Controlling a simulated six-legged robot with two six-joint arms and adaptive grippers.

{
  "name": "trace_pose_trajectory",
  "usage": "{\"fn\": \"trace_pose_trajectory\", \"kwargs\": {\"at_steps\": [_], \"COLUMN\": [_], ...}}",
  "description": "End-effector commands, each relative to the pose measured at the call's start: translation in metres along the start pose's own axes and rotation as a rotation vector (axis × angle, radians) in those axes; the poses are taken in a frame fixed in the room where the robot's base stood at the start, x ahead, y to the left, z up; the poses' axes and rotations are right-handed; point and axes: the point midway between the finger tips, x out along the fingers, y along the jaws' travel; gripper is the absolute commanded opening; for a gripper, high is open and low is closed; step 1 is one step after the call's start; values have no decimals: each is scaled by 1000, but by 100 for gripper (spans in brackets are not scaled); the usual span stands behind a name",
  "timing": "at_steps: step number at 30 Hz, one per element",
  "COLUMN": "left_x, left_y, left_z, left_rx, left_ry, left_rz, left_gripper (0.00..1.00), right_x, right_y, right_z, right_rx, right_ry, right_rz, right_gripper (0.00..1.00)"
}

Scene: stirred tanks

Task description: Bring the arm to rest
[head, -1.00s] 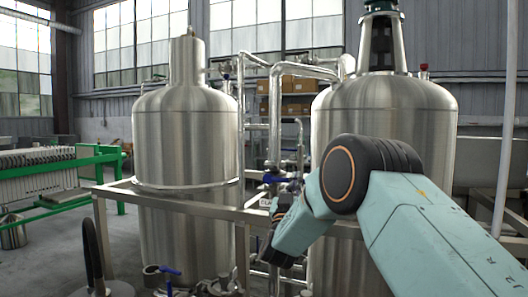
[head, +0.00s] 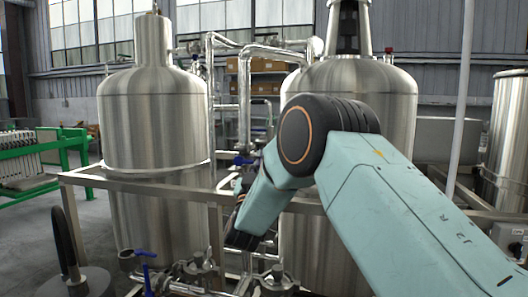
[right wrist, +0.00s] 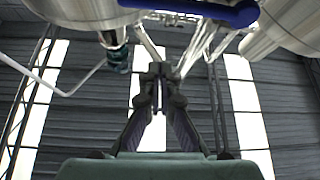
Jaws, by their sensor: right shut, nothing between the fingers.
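My right arm comes in from the right in the head view, its pale teal links bent at a dark round joint, the forearm pointing down and left. My right gripper is mostly hidden there at the forearm's end. In the right wrist view the right gripper (right wrist: 155,80) shows its two dark fingers together at the tips, with nothing between them. It touches nothing that I can see. My left gripper is not in view.
Two steel tanks, a left one (head: 152,130) and a right one (head: 375,95), stand behind a metal frame rail (head: 125,184). A pale upright pole (head: 463,95) stands right. A green-framed press (head: 50,148) is far left.

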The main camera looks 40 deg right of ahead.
Motion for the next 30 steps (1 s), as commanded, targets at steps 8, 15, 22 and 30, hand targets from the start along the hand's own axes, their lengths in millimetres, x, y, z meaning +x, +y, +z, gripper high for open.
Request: {"fn": "trace_pose_trajectory", "kwargs": {"at_steps": [8,15,22,30], "left_x": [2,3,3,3], "left_y": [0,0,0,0], "left_z": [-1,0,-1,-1], "left_rx": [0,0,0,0], "left_ry": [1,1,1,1], "left_rz": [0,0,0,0], "left_gripper": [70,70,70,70], "right_x": [-44,-55,-56,-159], "right_y": [-3,-3,-10,-56], "right_z": [1,1,10,114], "right_rx": [0,1,51,121], "right_ry": [0,1,-42,-498], "right_rz": [-1,1,-31,-394], "right_gripper": [0,0,0,0]}}
